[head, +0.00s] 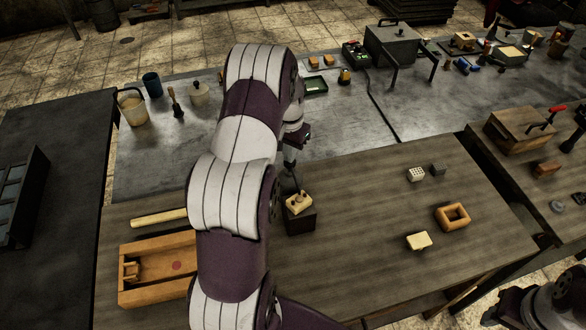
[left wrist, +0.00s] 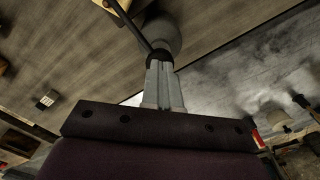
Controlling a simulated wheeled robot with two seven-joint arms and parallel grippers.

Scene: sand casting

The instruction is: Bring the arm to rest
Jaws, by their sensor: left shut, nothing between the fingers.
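My left arm reaches up the middle of the head view, over the wooden table (head: 360,220). My left gripper (head: 289,166) is shut and empty, pointing down just behind a dark block (head: 300,221) with a pale yellow piece (head: 299,202) on top. The arm partly hides the gripper, and I cannot tell its exact gap to the block. In the left wrist view the shut grey fingers (left wrist: 162,82) show at the centre. Part of my right arm shows at the bottom right of the head view; its gripper is not visible.
A wooden tray (head: 125,278) lies left of my arm, partly hidden by it. The table's middle right is clear.

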